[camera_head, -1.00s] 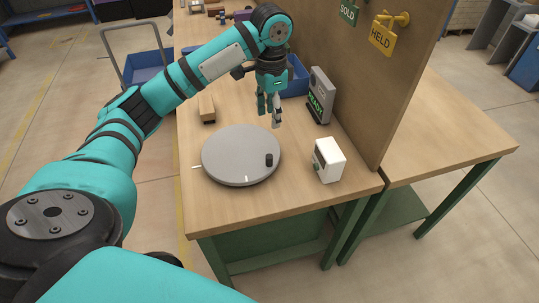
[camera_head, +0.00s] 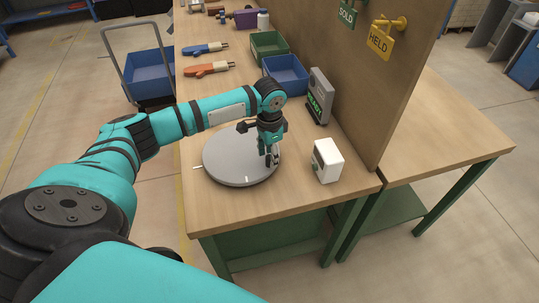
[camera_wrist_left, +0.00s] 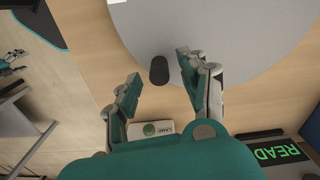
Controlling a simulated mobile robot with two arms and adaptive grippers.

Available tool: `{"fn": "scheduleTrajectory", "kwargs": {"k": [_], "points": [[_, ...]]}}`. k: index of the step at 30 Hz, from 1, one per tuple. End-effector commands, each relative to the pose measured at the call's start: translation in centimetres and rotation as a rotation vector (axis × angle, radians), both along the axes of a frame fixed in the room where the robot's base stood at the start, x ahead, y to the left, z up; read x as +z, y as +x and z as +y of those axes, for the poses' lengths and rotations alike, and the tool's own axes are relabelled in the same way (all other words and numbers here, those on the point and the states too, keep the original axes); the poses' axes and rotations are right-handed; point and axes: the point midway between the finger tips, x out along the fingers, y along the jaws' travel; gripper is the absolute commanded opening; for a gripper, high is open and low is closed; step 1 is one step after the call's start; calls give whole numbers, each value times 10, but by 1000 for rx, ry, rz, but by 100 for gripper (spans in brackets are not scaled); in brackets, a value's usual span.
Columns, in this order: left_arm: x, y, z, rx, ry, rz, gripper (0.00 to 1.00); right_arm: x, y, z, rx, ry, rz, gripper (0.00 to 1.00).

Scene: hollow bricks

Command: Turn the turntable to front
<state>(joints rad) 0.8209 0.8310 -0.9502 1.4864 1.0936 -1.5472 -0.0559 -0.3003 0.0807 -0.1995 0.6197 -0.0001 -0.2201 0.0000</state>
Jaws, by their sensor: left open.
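The turntable (camera_head: 228,162) is a round grey disc lying flat near the front end of the wooden table. A short white mark (camera_head: 247,181) is on its front edge, and another white mark (camera_head: 197,167) is on the table at its left. Its upright black knob (camera_wrist_left: 159,70) shows in the left wrist view; in the head view my gripper largely hides it. My left gripper (camera_head: 270,161) is open over the disc's right side. In the wrist view its fingertips stand either side of the knob; I cannot tell whether they touch it.
A white box with a green button (camera_head: 327,160) stands close right of the turntable. A grey box reading READY (camera_head: 320,96) stands behind it, against the upright board (camera_head: 350,75).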

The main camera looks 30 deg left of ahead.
Motion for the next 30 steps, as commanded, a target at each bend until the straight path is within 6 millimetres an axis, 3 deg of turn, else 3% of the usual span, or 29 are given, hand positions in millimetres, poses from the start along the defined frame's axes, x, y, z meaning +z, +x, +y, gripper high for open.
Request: {"fn": "scheduleTrajectory", "kwargs": {"k": [4, 13, 23, 30], "points": [[-11, -1, 0, -1, 1, 2, 44, 2, 0, 2, -1, 2, -1, 74], [-13, -1, 0, -1, 1, 0, 44, 1, 0, 2, -1, 3, 0, 74], [-12, 0, 0, -1, 1, 0, 1, 1, 0, 2, -1, 3, 0, 74], [-12, 0, 0, -1, 1, -1, 0, 1, 0, 2, 0, 3, 0, 74]]}}
